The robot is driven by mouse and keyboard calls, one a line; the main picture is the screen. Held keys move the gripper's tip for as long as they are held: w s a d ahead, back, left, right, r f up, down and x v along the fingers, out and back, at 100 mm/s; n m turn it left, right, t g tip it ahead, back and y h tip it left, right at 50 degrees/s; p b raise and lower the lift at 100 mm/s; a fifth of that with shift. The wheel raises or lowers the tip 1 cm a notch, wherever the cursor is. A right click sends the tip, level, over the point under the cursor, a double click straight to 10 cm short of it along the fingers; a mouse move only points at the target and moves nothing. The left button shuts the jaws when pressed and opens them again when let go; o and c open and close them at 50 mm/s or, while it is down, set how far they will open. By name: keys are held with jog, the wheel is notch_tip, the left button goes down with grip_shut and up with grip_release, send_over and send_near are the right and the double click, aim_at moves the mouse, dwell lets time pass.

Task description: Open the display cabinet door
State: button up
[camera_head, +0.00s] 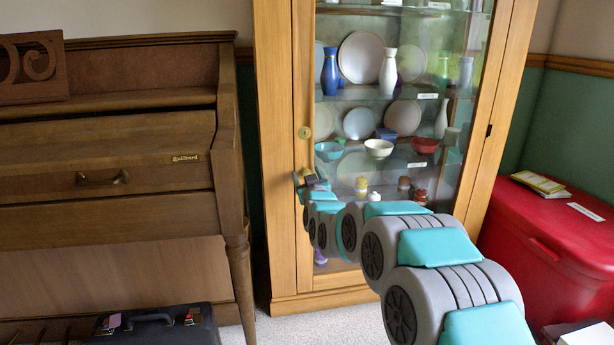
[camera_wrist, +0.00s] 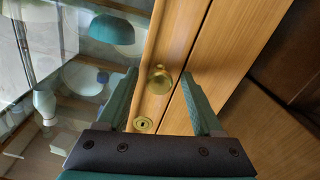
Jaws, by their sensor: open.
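The display cabinet (camera_head: 278,150) is tall, of light wood, and stands in the middle of the head view. Its glass door (camera_head: 345,105) looks closed, and its wooden frame also shows in the wrist view (camera_wrist: 182,30). A round brass knob (camera_wrist: 160,80) sits on the door frame, with a brass keyhole plate (camera_wrist: 143,124) near it; the plate also shows in the head view (camera_head: 304,132). My gripper (camera_wrist: 158,76) is open, with one finger on each side of the knob in the wrist view. I see no finger touching it. My gripper hides most of the knob in the head view.
Plates, vases and bowls (camera_head: 378,148) stand on glass shelves behind the door. An upright piano (camera_head: 110,150) stands close on the left, with a dark case (camera_head: 155,325) before it. A red chest (camera_head: 550,225) stands on the right. Some pale floor is clear before the cabinet.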

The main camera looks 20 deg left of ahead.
jog(key=shift+c, duration=0.4)
grip_shut()
dwell(0.9)
